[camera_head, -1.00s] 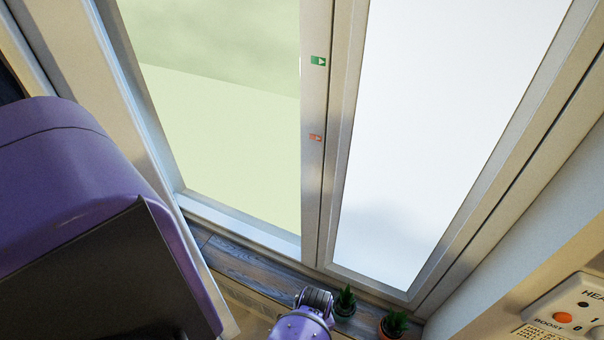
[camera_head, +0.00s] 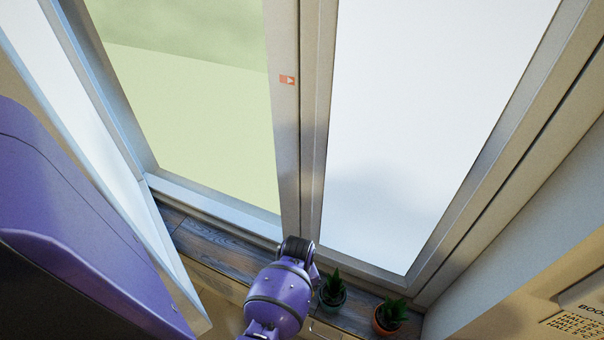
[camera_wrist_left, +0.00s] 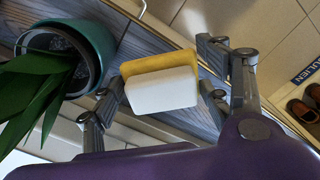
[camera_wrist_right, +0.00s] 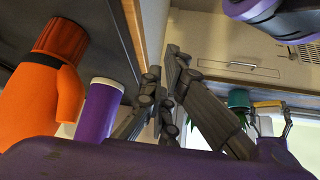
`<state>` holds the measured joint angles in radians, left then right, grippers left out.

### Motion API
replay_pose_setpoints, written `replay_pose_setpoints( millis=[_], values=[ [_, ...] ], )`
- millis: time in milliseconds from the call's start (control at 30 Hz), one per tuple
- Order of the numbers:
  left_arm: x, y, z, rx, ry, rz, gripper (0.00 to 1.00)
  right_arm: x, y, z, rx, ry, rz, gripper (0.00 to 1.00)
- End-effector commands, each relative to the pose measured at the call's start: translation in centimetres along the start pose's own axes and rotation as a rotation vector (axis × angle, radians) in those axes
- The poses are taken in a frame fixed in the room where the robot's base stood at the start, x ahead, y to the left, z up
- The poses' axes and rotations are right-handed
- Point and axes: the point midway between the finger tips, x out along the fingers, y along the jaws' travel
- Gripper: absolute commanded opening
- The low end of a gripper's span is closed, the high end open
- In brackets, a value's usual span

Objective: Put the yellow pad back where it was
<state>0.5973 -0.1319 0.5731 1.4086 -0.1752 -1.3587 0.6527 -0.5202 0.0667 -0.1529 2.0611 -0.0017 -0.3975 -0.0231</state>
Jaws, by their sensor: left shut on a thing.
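The yellow pad is a small block with a yellow layer (camera_wrist_left: 160,62) and a thick white layer, seen in the left wrist view. My left gripper (camera_wrist_left: 163,88) is shut on it, one finger at each side. Behind the pad is the grey-blue wooden sill (camera_wrist_left: 150,45); I cannot tell whether the pad touches it. The pad also shows small at the right of the right wrist view (camera_wrist_right: 268,103), near a teal pot. My right gripper (camera_wrist_right: 164,70) has its fingers together and looks empty. Neither gripper's fingers show in the head view.
A teal plant pot (camera_wrist_left: 98,50) stands close beside the pad. In the head view, potted plants (camera_head: 333,289) and (camera_head: 390,316) stand on the sill below the window. An orange bottle (camera_wrist_right: 45,85) and a purple cylinder (camera_wrist_right: 98,112) are near my right gripper.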

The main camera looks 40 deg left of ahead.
Motion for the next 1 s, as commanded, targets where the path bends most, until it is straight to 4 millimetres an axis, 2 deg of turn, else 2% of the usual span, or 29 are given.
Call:
replay_pose_setpoints(
  millis=[167,267,467,867,900,1000],
  values=[
    [0.6,0.3,-0.5,0.0,0.003,0.002,0.45,0.2,0.0,0.7,-0.002,-0.007,-0.001,0.0],
    [1.5,0.5,-1.0,0.0,0.002,0.001,0.45,0.9,-0.1,2.1,-0.003,-0.025,-0.002,0.0],
    [4.0,0.4,-0.8,0.0,0.0,-0.001,0.45,2.5,-0.4,4.6,0.0,-0.059,-0.007,0.0],
    [4.1,0.5,-0.9,0.0,0.002,0.003,0.45,2.4,-0.5,3.3,0.002,-0.034,-0.009,0.0],
    [4.2,0.5,-0.9,0.0,0.002,0.003,0.72,2.4,-0.5,3.3,0.002,-0.035,-0.009,0.0],
    [4.1,0.5,-0.9,0.0,0.002,0.003,0.85,2.4,-0.5,3.5,0.002,-0.039,-0.009,0.0]
  ],
)
